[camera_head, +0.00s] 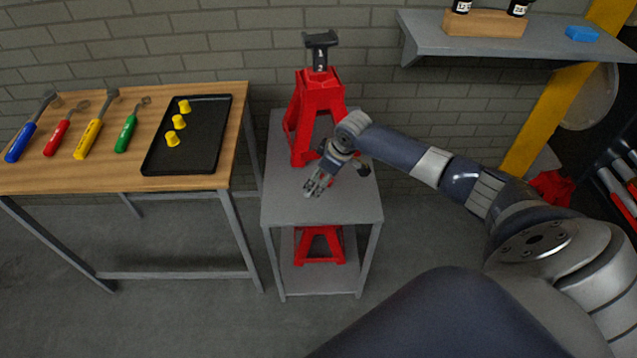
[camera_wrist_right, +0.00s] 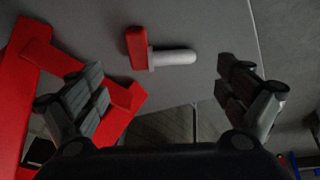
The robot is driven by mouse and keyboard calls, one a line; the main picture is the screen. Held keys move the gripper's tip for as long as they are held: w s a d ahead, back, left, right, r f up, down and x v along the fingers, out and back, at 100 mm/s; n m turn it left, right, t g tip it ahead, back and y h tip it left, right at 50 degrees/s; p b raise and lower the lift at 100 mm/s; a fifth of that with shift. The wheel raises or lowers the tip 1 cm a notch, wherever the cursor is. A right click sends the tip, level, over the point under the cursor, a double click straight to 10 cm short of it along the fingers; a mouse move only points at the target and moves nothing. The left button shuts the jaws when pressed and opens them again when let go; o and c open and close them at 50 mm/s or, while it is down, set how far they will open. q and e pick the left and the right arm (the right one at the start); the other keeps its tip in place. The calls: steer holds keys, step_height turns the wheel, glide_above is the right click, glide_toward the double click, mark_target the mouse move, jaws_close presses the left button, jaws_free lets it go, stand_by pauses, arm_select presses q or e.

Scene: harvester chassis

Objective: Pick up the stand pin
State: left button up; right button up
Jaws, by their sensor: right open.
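The stand pin (camera_wrist_right: 168,57) shows in the right wrist view, a pale round shaft with a red handle at its left end. It lies on the grey top of a small stand (camera_head: 292,208). My right gripper (camera_head: 338,178) is low over this top, in front of the red jack stand (camera_head: 317,95). In the wrist view my right gripper (camera_wrist_right: 168,88) has its fingers wide apart, with nothing between them. The pin lies beyond the fingertips, around the middle of the gap. I cannot make out the pin in the head view. My left gripper is not in view.
The jack stand's red legs (camera_wrist_right: 20,85) are close to the left finger in the wrist view. Another red stand (camera_head: 320,246) is on the lower shelf. Left is a wooden bench (camera_head: 50,180) with tools and a black tray (camera_head: 208,145). A grey wall shelf (camera_head: 420,40) is at upper right.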

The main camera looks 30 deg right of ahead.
mark_target(316, 184)
steer(key=x, duration=0.5)
steer(key=shift+s, duration=0.1)
steer(key=c, duration=1.5)
steer(key=shift+o, duration=0.2)
steer(key=shift+r, duration=0.15)
